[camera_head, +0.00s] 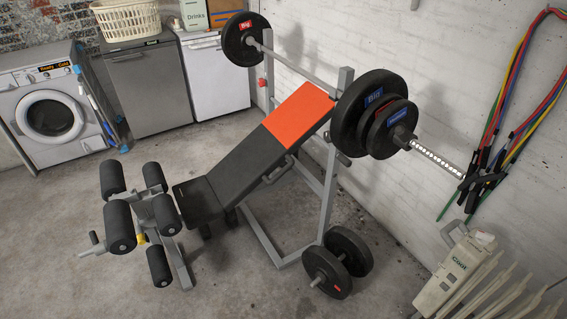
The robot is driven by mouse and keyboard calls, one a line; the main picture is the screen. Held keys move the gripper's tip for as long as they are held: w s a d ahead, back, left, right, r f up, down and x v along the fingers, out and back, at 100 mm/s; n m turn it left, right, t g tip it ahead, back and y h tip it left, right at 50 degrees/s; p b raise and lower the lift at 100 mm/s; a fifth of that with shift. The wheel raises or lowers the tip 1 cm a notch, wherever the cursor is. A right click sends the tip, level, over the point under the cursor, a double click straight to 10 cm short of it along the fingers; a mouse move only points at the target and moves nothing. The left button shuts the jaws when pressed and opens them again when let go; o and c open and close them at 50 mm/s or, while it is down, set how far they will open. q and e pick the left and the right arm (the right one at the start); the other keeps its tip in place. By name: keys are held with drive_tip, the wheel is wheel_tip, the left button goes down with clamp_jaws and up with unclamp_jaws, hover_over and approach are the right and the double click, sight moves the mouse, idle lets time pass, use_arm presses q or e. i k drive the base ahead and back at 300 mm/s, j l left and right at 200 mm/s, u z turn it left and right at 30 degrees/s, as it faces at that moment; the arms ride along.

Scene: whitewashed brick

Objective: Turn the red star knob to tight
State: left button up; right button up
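A small red knob (262,83) shows on the left upright of the weight bench's rack, below the barbell. It is too small to make out its star shape or how tight it is. The weight bench (225,160) has a black pad with an orange upper section, tilted up toward the rack. Neither of my grippers shows in the head view.
A barbell (300,66) with plates rests across the rack, its right end sticking out toward coloured bands (515,90) on the wall. Plates (330,272) sit low by the rack; a heater (458,270) stands right. A washing machine (48,110) stands left. Floor at front left is clear.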

sight(261, 83)
drive_tip(key=j+z, duration=0.3)
drive_tip(key=j, duration=1.55)
drive_tip(key=i+j+z, duration=0.1)
drive_tip(key=j+z, duration=0.15)
drive_tip(key=j, duration=1.25)
drive_tip(key=j+z, duration=0.3)
drive_tip(key=j, duration=1.15)
drive_tip(key=i+j+z, duration=0.1)
drive_tip(key=j, duration=0.35)
drive_tip(key=i+j, duration=0.2)
drive_tip(key=j, duration=0.25)
drive_tip(key=i+j+z, duration=0.15)
drive_tip(key=j, duration=0.3)
drive_tip(key=i+j, duration=0.15)
drive_tip(key=j, duration=0.3)
drive_tip(key=i+j+z, duration=0.15)
drive_tip(key=j, duration=0.3)
drive_tip(key=i+j+z, duration=0.1)
drive_tip(key=j, duration=0.3)
drive_tip(key=i+j, duration=0.25)
drive_tip(key=j, duration=0.15)
drive_tip(key=i+j+z, duration=0.15)
drive_tip(key=j, duration=0.3)
drive_tip(key=i+j+z, duration=0.1)
drive_tip(key=j, duration=0.3)
drive_tip(key=i+j+z, duration=0.1)
drive_tip(key=j, duration=0.35)
